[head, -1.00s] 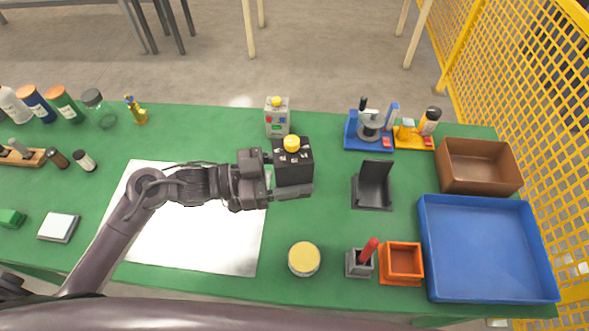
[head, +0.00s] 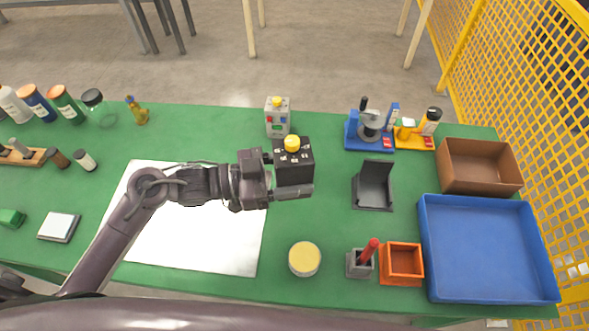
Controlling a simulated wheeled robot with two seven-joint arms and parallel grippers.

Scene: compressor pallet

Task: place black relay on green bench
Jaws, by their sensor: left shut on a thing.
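The black relay (head: 294,165) is a dark box with a yellow knob on top. My left gripper (head: 289,178) is shut on it, with the arm coming in from the left. The relay is upright over the middle of the green bench (head: 330,225), and I cannot tell whether its base touches the top. My right gripper is not in view.
A grey box with a yellow knob (head: 277,118) stands just behind the relay. A black stand (head: 374,186) is to its right. A yellow-lidded jar (head: 304,259) stands in front. A silver sheet (head: 205,238) lies left. Blue (head: 485,293) and brown (head: 480,185) trays fill the right end.

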